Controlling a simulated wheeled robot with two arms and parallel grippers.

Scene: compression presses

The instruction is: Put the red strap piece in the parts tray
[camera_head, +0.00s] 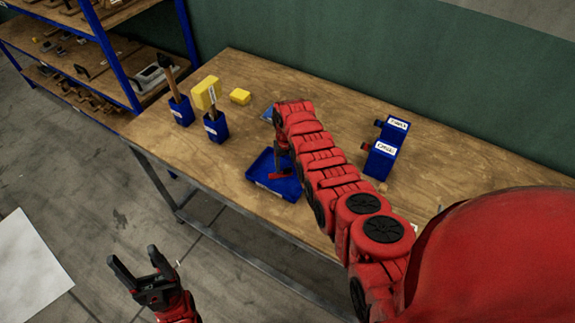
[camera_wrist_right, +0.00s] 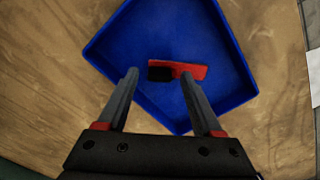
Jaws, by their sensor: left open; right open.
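The red strap piece (camera_wrist_right: 190,70), with a black end, shows inside the outline of the blue parts tray (camera_wrist_right: 225,35) in the right wrist view. It seems to lie on the tray floor, near one side. In the head view the red strap piece (camera_head: 281,174) shows in the blue parts tray (camera_head: 262,171) on the table. My right gripper (camera_wrist_right: 159,75) is open above the tray, its fingertips close to the strap piece; I cannot tell whether they touch it. My left gripper (camera_head: 132,262) is open and empty, out in front of the table.
Two blue holders (camera_head: 181,110) (camera_head: 215,127) with tools and a yellow block (camera_head: 240,97) stand at the table's left. Two labelled blue boxes (camera_head: 380,161) (camera_head: 394,129) stand right of my right arm. A blue-framed shelf (camera_head: 112,58) stands at the far left.

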